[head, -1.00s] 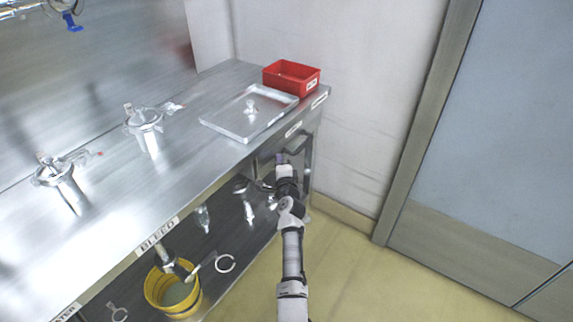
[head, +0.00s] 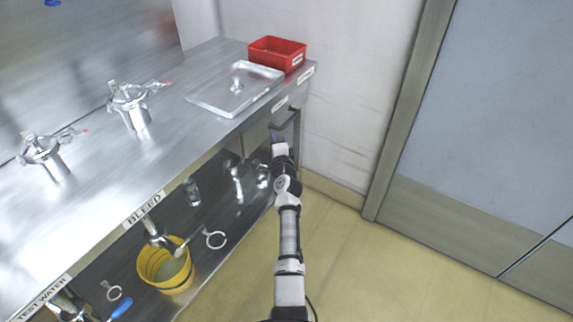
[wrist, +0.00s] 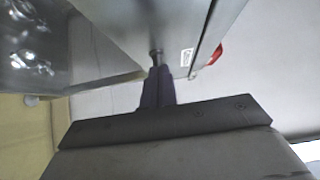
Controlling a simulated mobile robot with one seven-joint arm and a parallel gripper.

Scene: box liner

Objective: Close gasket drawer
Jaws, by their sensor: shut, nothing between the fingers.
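I cannot tell from the head view how far the drawer stands out. My gripper (head: 277,138) is at the drawer front, just below the handle, with its fingers together.
On the bench (head: 165,130) stand a red bin (head: 277,52), a steel tray (head: 215,92) and two clamped fittings. A yellow bucket (head: 150,268) and loose clamps lie on the lower shelf. A wall closes the far end; the floor at right is clear.

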